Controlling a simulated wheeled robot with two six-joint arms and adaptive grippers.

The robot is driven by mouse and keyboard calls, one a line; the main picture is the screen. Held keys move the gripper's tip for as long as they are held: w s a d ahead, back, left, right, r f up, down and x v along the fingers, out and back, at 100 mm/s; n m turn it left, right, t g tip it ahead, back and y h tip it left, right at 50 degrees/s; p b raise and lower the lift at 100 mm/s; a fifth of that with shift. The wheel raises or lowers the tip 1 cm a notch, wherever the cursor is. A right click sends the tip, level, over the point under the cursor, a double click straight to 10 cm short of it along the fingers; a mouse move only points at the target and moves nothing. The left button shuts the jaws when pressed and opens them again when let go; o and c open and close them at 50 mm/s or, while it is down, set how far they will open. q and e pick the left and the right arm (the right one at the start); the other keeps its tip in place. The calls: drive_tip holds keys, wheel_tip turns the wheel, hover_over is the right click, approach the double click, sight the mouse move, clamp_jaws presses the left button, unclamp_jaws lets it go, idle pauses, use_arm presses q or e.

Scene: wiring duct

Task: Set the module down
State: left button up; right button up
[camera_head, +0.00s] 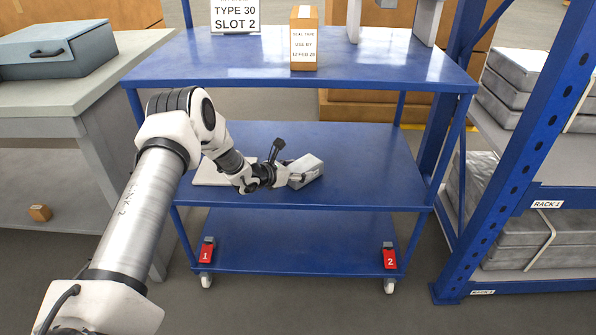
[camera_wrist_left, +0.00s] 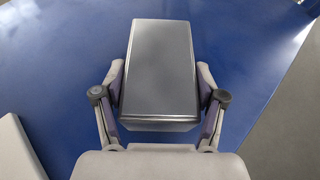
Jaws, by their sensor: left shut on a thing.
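The module is a grey box (camera_head: 305,171) at the middle shelf (camera_head: 360,150) of a blue cart. My left gripper (camera_head: 284,175) is shut on it from the left side in the head view. In the left wrist view the module (camera_wrist_left: 160,70) sits between both fingers of my left gripper (camera_wrist_left: 160,100), with blue shelf surface behind it. I cannot tell whether the module touches the shelf or hangs just above it. My right gripper is not in view.
A pale flat plate (camera_head: 213,174) lies on the middle shelf, partly behind my arm. The top shelf (camera_head: 200,60) overhangs and carries a seal tape box (camera_head: 304,45) and a sign (camera_head: 236,14). A blue rack (camera_head: 515,150) stands close at right. The middle shelf's right part is clear.

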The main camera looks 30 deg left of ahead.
use_arm(q)
drive_tip(key=o, duration=1.7)
drive_tip(key=shift+f, duration=0.15)
drive_tip(key=shift+o, duration=0.2)
